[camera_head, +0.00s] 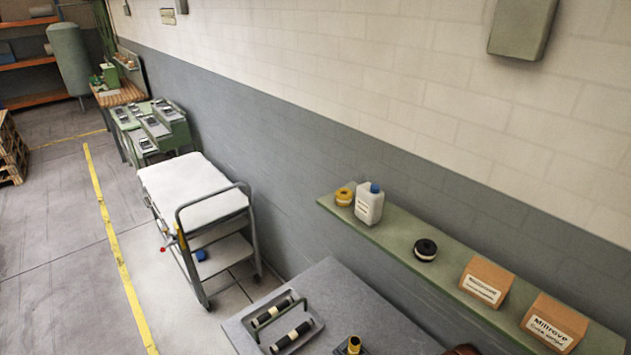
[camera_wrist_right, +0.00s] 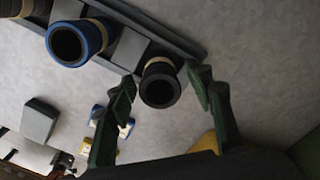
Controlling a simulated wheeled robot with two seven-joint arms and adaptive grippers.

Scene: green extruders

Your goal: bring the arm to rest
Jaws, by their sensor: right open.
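In the right wrist view my right gripper (camera_wrist_right: 162,84) is open, its two dark green fingers spread apart. A black hollow cylinder with a pale band (camera_wrist_right: 160,88) shows between the fingertips, and the jaws are not closed on it. How far it is from the fingers I cannot tell. My left gripper is in neither view, and no gripper is clear in the head view.
A blue-ended cylinder (camera_wrist_right: 80,42) lies beside the black one on a grey rack (camera_wrist_right: 128,48). The grey table (camera_head: 330,285) carries a tray of black rolls (camera_head: 282,322). A green shelf (camera_head: 395,240) runs along the wall behind; a white-topped trolley (camera_head: 190,185) stands left.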

